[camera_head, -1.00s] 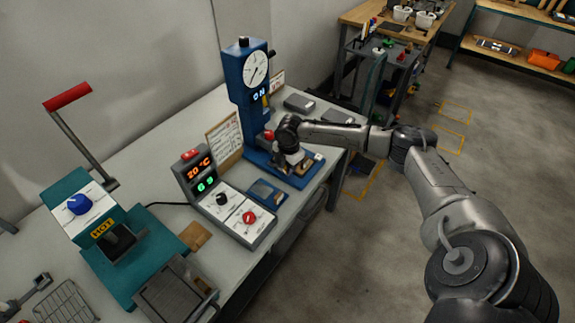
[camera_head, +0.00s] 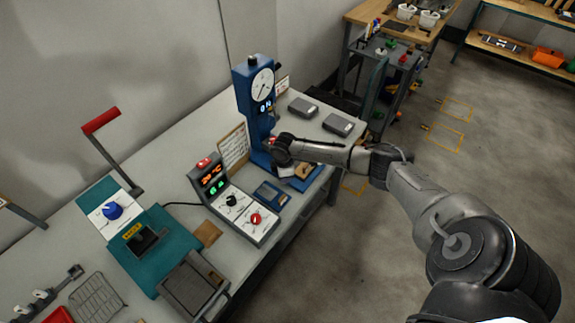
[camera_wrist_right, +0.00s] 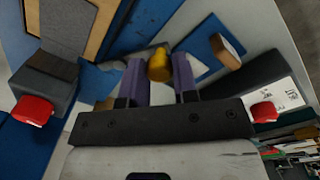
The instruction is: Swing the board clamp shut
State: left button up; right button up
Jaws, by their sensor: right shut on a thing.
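The blue test stand (camera_head: 246,97) with its round dial (camera_head: 262,84) and lit display stands near the table's right end. My right gripper (camera_head: 278,165) reaches down over its base. In the right wrist view, my right gripper (camera_wrist_right: 159,78) has its two purple-grey fingers on either side of a small yellow knob (camera_wrist_right: 159,62) and is shut on it. A blue plate (camera_wrist_right: 200,48) and a wooden block (camera_wrist_right: 227,50) lie just beyond the fingers. My arm hides much of the base in the head view, so I cannot tell the clamp's angle. My left gripper is not in view.
A control box (camera_head: 238,212) with red digits stands left of the stand. A teal press (camera_head: 150,245) with a red-handled lever (camera_head: 101,121) is farther left. Grey boxes (camera_head: 303,107) lie behind the stand.

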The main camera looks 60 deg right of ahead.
jog(key=m+p, duration=0.1)
jog(key=w+a+m+p, duration=0.1)
jog(key=m+p, duration=0.1)
jog(key=shift+w+a+r+m, duration=0.15)
jog(key=shift+a+r+m, duration=0.1)
jog(key=shift+m, duration=0.15)
jog(key=m, duration=0.1)
jog(key=w+m+p, duration=0.1)
jog(key=m, duration=0.1)
jog(key=shift+w+a+f+p, duration=0.15)
jog(key=shift+w+a+p, duration=0.1)
jog(key=shift+p, duration=0.15)
jog(key=shift+w+m, duration=0.2)
jog(key=shift+m, duration=0.5)
jog(key=shift+f, duration=0.1)
jog(key=o, duration=0.7)
jog(key=shift+w, duration=0.1)
jog(key=shift+o, duration=1.1)
